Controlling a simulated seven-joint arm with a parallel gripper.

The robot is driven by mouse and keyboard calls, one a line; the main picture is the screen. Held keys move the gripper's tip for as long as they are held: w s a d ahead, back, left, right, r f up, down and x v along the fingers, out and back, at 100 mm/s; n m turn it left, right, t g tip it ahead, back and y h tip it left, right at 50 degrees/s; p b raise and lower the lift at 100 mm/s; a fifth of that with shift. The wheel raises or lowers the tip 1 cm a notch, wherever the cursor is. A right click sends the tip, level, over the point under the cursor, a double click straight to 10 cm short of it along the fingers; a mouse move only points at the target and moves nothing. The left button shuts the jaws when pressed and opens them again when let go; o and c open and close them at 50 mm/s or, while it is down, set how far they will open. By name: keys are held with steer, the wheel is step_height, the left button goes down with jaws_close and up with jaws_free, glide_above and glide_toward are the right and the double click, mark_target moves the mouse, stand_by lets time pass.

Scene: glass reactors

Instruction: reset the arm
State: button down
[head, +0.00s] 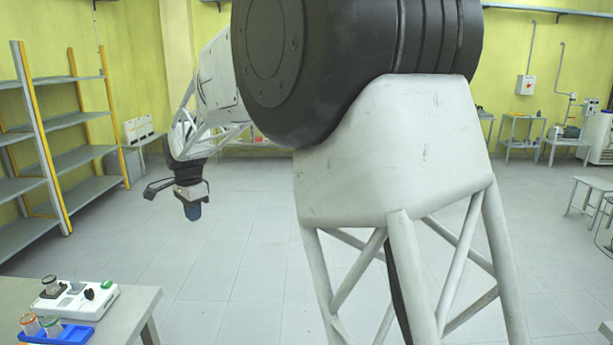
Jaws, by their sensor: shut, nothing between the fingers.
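My arm fills the middle of the head view, with a large dark joint and a white lattice link close to the camera. My gripper (193,211) hangs from the far end of the arm, left of the middle, pointing down over open floor. Its dark bluish fingers are together, with nothing seen between them. It is well apart from the bench and the shelves. The near links hide much of the room behind them.
A bench (130,301) at lower left bears a white device (75,308) and a blue tray (62,336) with small vessels. Metal shelves (85,160) stand at left. Small tables (523,135) and a stool (590,185) are at right. The tiled floor (235,245) is clear.

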steer(key=s+d+r+n, duration=0.1)
steer(key=s+d+r, duration=0.1)
steer(key=s+d, duration=0.65)
steer(key=s+d+r+n+t, duration=0.1)
steer(key=s+d+r+n, duration=0.15)
steer(key=d, duration=1.05)
steer(key=s+d+r+n, duration=0.1)
steer(key=s+d+r, duration=0.1)
steer(key=s+d, duration=0.6)
steer(key=s+d+f+n, duration=0.2)
steer(key=s+d+f, duration=0.2)
steer(key=s+d, duration=0.5)
steer(key=s+d+f+n+t, duration=0.1)
steer(key=s+d+f, duration=0.3)
steer(key=s+d, duration=0.6)
steer(key=shift+s+d+n+h, duration=0.3)
steer(key=shift+s+n, duration=0.15)
steer(key=shift+s, duration=2.2)
